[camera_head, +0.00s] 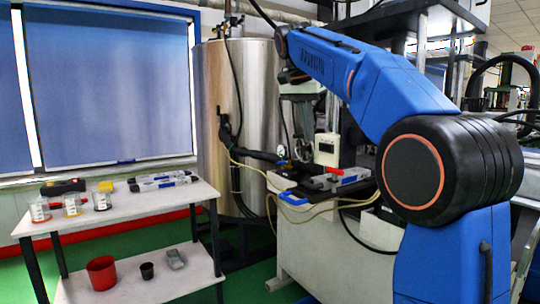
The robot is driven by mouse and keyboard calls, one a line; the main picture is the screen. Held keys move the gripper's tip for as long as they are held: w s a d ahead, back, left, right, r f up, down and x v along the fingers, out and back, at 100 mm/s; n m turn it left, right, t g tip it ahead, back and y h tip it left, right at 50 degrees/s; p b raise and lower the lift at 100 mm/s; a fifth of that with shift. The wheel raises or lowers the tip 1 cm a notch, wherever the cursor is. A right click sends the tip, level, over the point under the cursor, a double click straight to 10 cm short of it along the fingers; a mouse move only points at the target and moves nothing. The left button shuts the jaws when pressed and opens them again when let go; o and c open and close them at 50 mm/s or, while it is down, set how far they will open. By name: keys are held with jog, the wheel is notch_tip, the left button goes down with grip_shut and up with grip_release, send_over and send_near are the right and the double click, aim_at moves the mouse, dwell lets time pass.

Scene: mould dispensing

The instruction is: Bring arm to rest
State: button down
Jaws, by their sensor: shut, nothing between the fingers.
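My blue arm (365,85) rises from the right side, bends at the top and points down at its far end. My gripper (303,150) hangs below the grey wrist, in front of the steel tank and above the machine bench. It looks shut and empty. It is small in this view, and its fingertips partly blend with the machine behind.
A steel tank (245,90) and a white machine bench (325,250) stand behind.

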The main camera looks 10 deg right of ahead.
jog(key=s+a+f+n+t+y, duration=0.1)
jog(key=s+f+n, duration=1)
jog(key=s+f, duration=2.5)
notch_tip(320, 180, down, 3)
jog(key=shift+a+n+t+y, duration=0.3)
jog(key=shift+a+t+y, duration=0.05)
jog(key=shift+t+y, duration=0.6)
